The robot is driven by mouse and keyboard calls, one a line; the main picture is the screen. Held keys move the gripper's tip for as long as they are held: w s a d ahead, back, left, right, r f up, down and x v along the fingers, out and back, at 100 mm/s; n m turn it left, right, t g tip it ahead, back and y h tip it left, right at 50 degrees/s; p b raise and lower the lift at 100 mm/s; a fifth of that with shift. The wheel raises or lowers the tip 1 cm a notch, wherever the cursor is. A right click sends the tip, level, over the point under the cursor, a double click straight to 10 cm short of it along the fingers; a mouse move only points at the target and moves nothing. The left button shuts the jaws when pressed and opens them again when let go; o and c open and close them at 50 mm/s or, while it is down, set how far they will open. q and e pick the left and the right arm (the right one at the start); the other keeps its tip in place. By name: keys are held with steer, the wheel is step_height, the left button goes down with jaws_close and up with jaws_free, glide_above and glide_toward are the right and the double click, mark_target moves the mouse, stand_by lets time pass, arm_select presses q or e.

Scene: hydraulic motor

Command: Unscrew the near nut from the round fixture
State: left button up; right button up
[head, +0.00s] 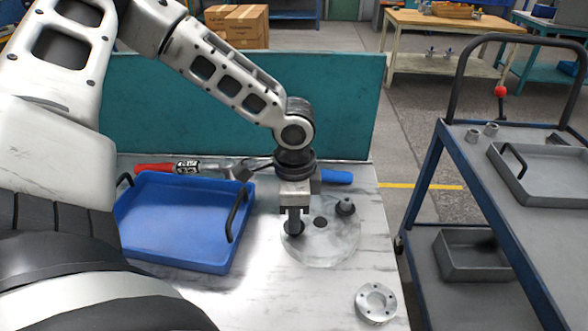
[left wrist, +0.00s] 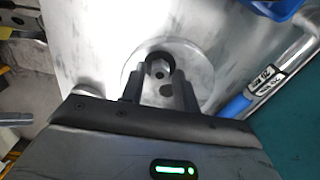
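The round fixture (head: 335,247) is a pale grey disc flat on the table, with a dark hole (head: 320,222) at its middle. One nut (head: 345,206) sits on a post at its right side, clear of my gripper. The near nut (head: 294,228) is at the left side of the disc, partly hidden under my left gripper (head: 295,219), which points straight down. In the left wrist view this nut (left wrist: 161,67) shows between the two fingertips, one on each side. I cannot tell whether the fingers touch it. My right gripper is not in view.
A blue tray (head: 178,263) with dark handles stands left of the fixture. A loose metal flange ring (head: 376,303) lies at the near right. A red-and-blue tool (head: 335,177) lies behind, before a teal panel (head: 230,95). A cart (head: 475,165) stands at right.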

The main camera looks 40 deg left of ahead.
arm_select(q)
jaws_close()
steer(key=n+b, duration=0.1)
steer(key=n, duration=0.1)
steer(key=shift+f+n, duration=0.1)
steer(key=shift+n, duration=0.3)
steer(key=n+b, duration=0.1)
steer(key=n, duration=0.2)
steer(key=shift+r, duration=0.2)
steer(key=shift+f+n+b, duration=0.1)
steer(key=shift+n+b, duration=0.4)
steer(key=shift+n, duration=0.5)
steer(key=n, duration=0.2)
steer(key=shift+n, duration=0.3)
